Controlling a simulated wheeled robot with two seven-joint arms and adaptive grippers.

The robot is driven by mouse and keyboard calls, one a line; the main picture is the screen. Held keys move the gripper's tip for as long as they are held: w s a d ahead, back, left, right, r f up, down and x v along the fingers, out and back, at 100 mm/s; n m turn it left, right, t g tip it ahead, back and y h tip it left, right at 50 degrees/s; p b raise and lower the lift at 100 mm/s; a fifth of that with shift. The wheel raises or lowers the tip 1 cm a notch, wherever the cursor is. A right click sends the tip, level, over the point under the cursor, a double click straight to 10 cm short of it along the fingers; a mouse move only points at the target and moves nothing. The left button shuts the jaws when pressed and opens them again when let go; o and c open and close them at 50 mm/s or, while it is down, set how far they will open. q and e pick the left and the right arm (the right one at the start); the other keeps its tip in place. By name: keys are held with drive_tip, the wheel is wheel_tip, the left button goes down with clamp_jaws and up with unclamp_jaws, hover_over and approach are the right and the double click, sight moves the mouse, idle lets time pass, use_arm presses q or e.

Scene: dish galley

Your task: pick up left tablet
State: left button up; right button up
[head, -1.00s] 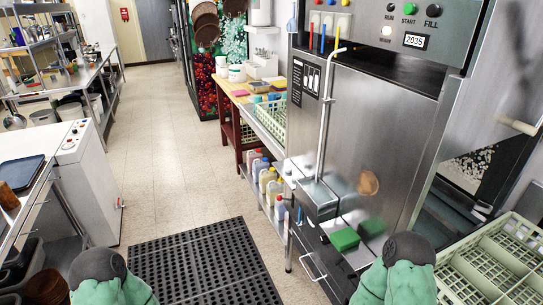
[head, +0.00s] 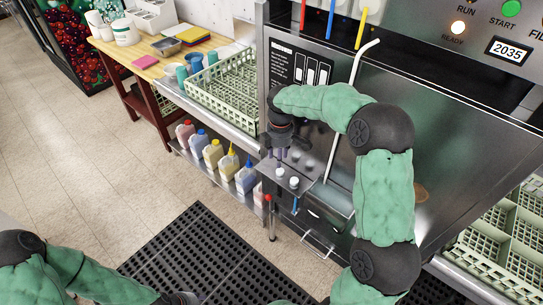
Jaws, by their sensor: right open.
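Small white tablets sit on a grey metal ledge (head: 306,178) at the front of the steel machine. The left tablet (head: 280,172) is nearest my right gripper, and the right tablet (head: 294,183) is just beside it. My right gripper (head: 277,155) is open and points down, just above and behind the left tablet, with nothing visible between its fingers. Whether a finger touches the tablet is too small to tell. My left gripper (head: 178,298) is cut by the bottom edge, far from the tablets, and its fingers are hidden.
A green dish rack (head: 235,95) stands on the counter left of my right gripper. Several detergent jugs (head: 213,152) line the shelf below. A black floor mat (head: 205,255) lies in front. The steel machine (head: 335,125) is close behind the arm. More racks (head: 500,240) are at right.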

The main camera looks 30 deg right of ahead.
drive_tip(key=d+r, duration=0.1)
drive_tip(key=r, duration=0.1)
drive_tip(key=b, duration=0.1)
hover_over(280, 171)
wheel_tip(280, 171, down, 6)
drive_tip(key=shift+s+f, duration=0.15)
drive_tip(key=shift+f, duration=0.05)
wheel_tip(280, 171, down, 4)
drive_tip(key=shift+f+b, duration=0.1)
drive_tip(key=shift+b, duration=0.5)
drive_tip(key=c, duration=0.6)
